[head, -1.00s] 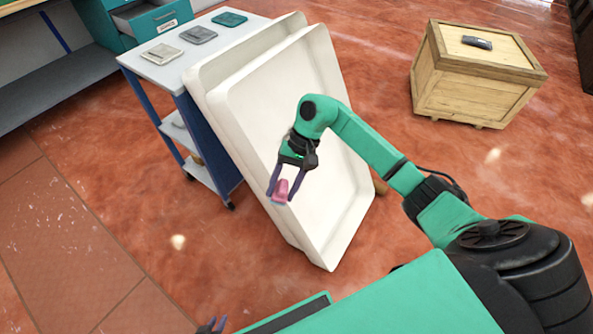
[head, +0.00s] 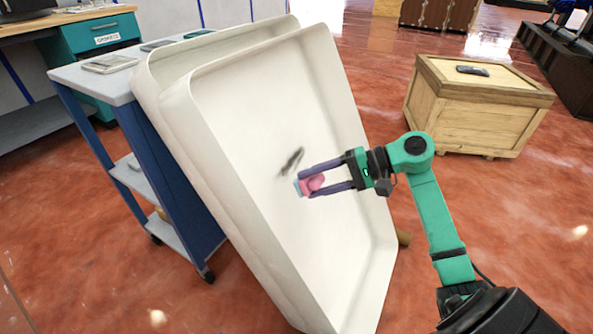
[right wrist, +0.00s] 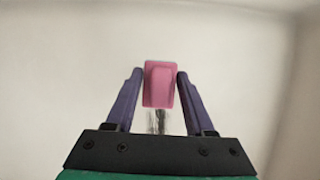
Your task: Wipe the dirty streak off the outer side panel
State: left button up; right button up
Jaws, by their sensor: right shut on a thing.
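A large white tray-like panel (head: 235,105) leans at a tilt against the cart, with a second one behind it. A dark grey streak (head: 291,161) marks its face near the middle. My right gripper (head: 305,184) is shut on a pink wiper (head: 316,182), just below and to the right of the streak in the head view. In the right wrist view the pink wiper (right wrist: 158,85) sits between the fingers, with part of the streak (right wrist: 157,121) below it. I cannot tell whether the wiper touches the panel. My left gripper is not in view.
A blue cart (head: 95,78) with a grey top and flat items stands behind the panels at left. A wooden crate (head: 470,110) with a dark object (head: 472,71) on top stands at right. Open red floor lies between crate and panel.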

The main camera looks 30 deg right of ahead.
jog(key=shift+w, duration=0.45)
jog(key=shift+w+a, duration=0.1)
jog(key=shift+w, duration=0.05)
jog(key=shift+w+a+f+p, duration=0.1)
jog(key=shift+w+a+p, duration=0.1)
jog(key=shift+p, duration=0.1)
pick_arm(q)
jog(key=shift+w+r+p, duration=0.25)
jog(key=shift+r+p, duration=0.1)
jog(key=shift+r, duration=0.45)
pick_arm(e)
jog(key=w+a+f, duration=0.2)
jog(key=w, duration=0.1)
jog(key=shift+w+a+f, duration=0.15)
